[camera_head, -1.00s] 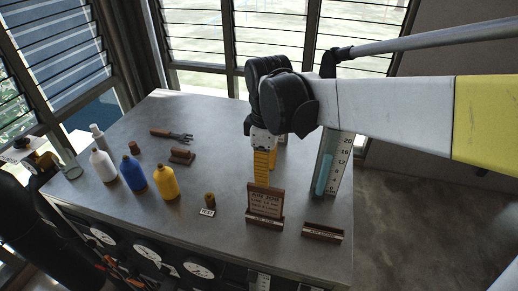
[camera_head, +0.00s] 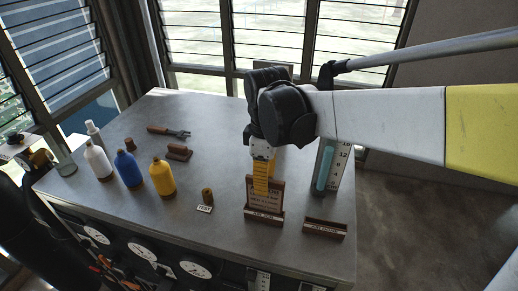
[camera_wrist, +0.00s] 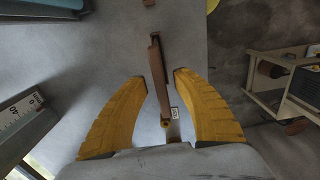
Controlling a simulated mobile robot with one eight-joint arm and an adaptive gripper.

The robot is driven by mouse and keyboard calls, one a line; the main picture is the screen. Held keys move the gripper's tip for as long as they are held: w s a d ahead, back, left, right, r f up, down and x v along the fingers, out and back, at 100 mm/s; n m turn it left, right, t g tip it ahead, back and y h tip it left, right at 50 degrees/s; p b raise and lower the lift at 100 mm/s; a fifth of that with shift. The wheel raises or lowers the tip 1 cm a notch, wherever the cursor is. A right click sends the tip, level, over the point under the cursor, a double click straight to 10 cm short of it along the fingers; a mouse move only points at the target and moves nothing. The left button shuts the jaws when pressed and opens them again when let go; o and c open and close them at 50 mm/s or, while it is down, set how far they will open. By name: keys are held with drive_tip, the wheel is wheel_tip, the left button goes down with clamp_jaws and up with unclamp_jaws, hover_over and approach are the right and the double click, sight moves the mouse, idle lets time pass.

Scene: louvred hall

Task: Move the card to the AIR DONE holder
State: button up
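The card (camera_head: 274,197) stands upright in a brown holder (camera_head: 263,217) near the bench's front edge, with lines of print on its face. My gripper (camera_head: 261,188) is at the card, its yellow fingers covering part of the face in the head view. In the wrist view my gripper (camera_wrist: 160,76) is open. The card (camera_wrist: 159,72) shows nearly edge-on between the fingertips, with gaps on both sides. The AIR DONE holder (camera_head: 324,228) is an empty brown slotted block to the right; its label is too small to read surely. Its end shows in the wrist view (camera_wrist: 149,3).
A tall gauge (camera_head: 330,168) stands behind the empty holder.

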drive_tip(key=shift+s, duration=0.1)
clamp_jaws()
drive_tip(key=shift+r, duration=0.15)
drive_tip(key=shift+r+p, duration=3.25)
drive_tip(key=shift+r, duration=1.75)
drive_tip(key=shift+d, duration=0.1)
